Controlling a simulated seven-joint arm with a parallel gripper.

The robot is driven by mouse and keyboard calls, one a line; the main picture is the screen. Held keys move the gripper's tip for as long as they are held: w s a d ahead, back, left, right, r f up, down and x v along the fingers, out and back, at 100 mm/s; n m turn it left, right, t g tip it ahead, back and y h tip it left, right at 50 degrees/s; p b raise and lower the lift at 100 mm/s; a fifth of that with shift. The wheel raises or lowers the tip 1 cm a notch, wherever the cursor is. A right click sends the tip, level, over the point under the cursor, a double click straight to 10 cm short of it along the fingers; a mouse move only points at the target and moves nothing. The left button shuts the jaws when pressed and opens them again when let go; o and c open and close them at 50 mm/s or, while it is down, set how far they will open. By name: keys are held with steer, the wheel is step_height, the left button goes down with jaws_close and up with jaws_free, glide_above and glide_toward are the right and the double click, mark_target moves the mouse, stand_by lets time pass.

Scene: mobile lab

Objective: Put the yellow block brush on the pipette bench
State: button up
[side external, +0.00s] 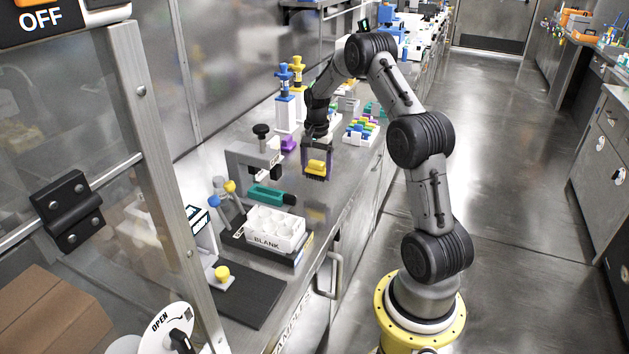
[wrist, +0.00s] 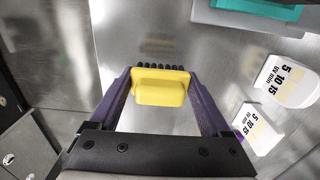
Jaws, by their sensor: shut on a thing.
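The yellow block brush (side external: 317,166) is a small yellow block with dark bristles below it. My gripper (side external: 316,174) points down over the steel bench (side external: 338,197), with its purple fingers shut on the brush. In the wrist view the yellow brush (wrist: 160,86) sits between the two fingertips of my gripper (wrist: 160,82), its dark bristles showing at the far edge. The brush is at or just above the steel surface; I cannot tell if it touches. No part of the bench is clearly marked as the pipette bench.
A grey and black microscope-like device (side external: 255,160), a teal tool (side external: 268,195) and a white tray marked BLANK (side external: 275,228) stand left of my gripper. Behind are a purple item (side external: 289,144) and a rack of coloured pieces (side external: 361,131). White timer-like blocks (wrist: 287,82) lie right in the wrist view.

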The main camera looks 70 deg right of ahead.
mark_target(315, 188)
steer(key=shift+w+d+f, duration=0.45)
steer(key=shift+f, duration=0.3)
steer(key=shift+w+d+f, duration=0.1)
steer(key=shift+f, duration=1.55)
steer(key=shift+f, duration=0.2)
steer(key=o, duration=1.1)
steer(key=shift+o, duration=0.2)
